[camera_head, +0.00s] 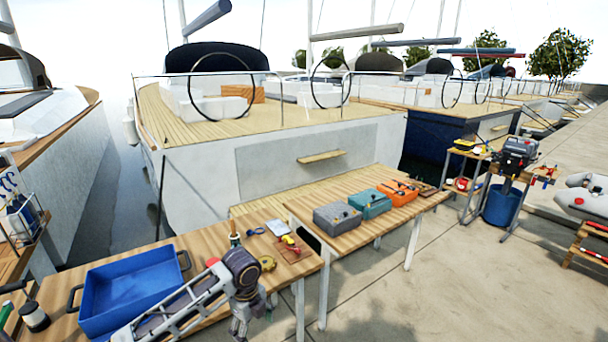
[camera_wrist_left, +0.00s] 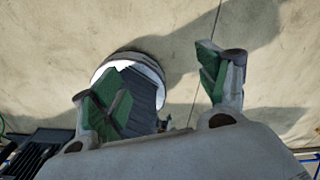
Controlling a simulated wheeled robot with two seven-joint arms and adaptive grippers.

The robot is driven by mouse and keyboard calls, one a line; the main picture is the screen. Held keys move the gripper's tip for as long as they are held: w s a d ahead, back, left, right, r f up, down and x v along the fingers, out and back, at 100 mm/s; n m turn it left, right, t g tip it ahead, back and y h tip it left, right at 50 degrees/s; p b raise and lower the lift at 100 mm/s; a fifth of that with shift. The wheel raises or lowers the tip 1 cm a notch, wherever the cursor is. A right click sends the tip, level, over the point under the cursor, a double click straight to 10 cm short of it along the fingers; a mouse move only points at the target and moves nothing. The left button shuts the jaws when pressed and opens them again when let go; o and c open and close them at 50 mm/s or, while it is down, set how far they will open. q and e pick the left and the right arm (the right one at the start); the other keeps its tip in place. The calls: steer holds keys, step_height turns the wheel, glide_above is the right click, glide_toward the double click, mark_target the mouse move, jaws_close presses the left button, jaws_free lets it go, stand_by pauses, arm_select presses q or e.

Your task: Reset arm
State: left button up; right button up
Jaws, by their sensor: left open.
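My left arm (camera_head: 190,300) reaches in from the bottom of the head view and bends at a dark joint in front of the near table. Its lower part hangs down toward the bottom edge of the picture, where the fingers cannot be made out clearly. In the left wrist view my left gripper (camera_wrist_left: 160,84) is open, with its two green-padded fingers wide apart. Nothing is held between them. Below them are pale ground and a dark ribbed shape with a white rim. My right gripper is in neither view.
A second table (camera_head: 300,205) carries grey (camera_head: 337,218), teal (camera_head: 370,204) and orange (camera_head: 398,192) toolboxes. Open paving (camera_head: 420,290) lies at right.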

arm_select(q)
steer(key=w+a+f+n+t+h, duration=0.1)
steer(key=w+a+f+n, duration=0.15)
steer(key=f+n, duration=1)
steer(key=s+a+f+n, duration=0.1)
steer(key=s+a+f, duration=0.1)
steer(key=f, duration=0.6)
steer(key=s+a+f+t, duration=0.1)
steer(key=s+a+f, duration=0.1)
steer(key=f, duration=0.5)
steer(key=s+a+f+n, duration=0.1)
steer(key=s+a+f, duration=0.15)
steer(key=f, duration=0.55)
steer(key=s+a+f+n+y, duration=0.1)
steer(key=s+a+f+n, duration=0.25)
steer(key=s+f, duration=1.15)
steer(key=s+f+n, duration=0.2)
steer(key=s+f, duration=0.1)
steer(key=s, duration=1)
steer(key=s+f+n+g, duration=0.1)
steer(key=s+f+n, duration=0.1)
steer(key=s, duration=1.2)
steer(key=shift+f+n, duration=0.3)
steer(key=shift+f, duration=0.1)
steer(key=shift+f, duration=0.1)
